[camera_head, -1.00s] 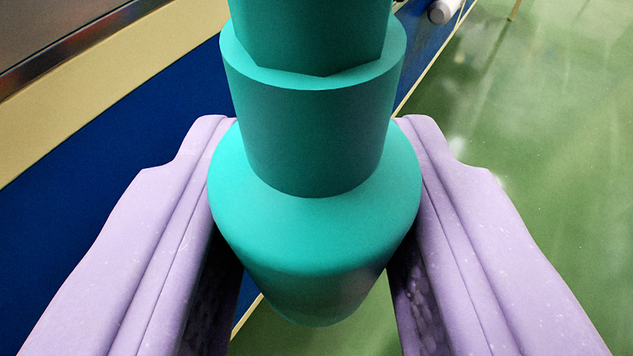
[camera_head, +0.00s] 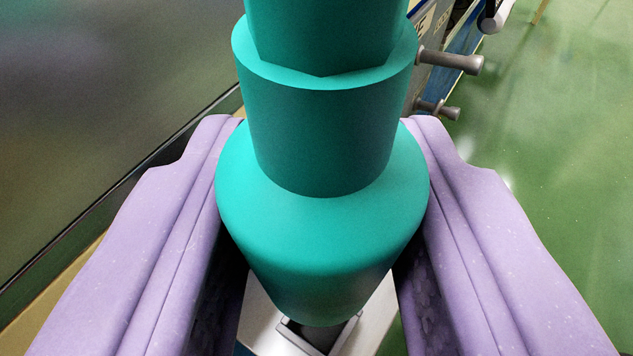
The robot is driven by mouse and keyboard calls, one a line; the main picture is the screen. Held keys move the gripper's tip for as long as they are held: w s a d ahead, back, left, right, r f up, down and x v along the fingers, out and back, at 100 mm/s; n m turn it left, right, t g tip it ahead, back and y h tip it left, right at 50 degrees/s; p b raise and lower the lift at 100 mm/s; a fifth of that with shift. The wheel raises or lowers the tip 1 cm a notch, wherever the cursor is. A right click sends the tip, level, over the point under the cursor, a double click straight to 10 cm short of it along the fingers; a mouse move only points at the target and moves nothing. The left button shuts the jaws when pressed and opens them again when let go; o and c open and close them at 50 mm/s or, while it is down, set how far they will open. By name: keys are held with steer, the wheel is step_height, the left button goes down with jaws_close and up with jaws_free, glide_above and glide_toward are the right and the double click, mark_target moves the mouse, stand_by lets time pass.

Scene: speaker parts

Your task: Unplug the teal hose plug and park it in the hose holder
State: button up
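The teal hose plug (camera_head: 322,230) fills the middle of the view, with its narrower upper part running out of the top edge. My gripper (camera_head: 322,190) has its two lilac fingers on either side of the plug, shut on its wide part. Below the plug's lower end is a pale grey-white piece with a square, dark opening and a raised rim (camera_head: 318,340), which may be the hose holder. The plug's tip hides part of this opening. I cannot tell whether the tip is above it or in it.
Two grey pegs, an upper one (camera_head: 452,61) and a lower one (camera_head: 440,109), stick out to the right behind the plug. A large grey panel (camera_head: 90,90) with a dark edge fills the left. Green floor (camera_head: 560,130) lies open on the right.

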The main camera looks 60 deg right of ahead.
mark_target(320, 288)
steer(key=shift+f+b, duration=1.8)
steer(key=shift+f, duration=1.1)
steer(key=shift+f+b, duration=0.8)
steer(key=shift+f, duration=1.2)
steer(key=o, duration=1.1)
steer(key=shift+o, duration=0.2)
steer(key=p+v, duration=0.2)
steer(key=v, duration=0.5)
steer(key=shift+s+a+p, duration=0.2)
steer(key=shift+a+p, duration=0.1)
steer(key=shift+r, duration=0.1)
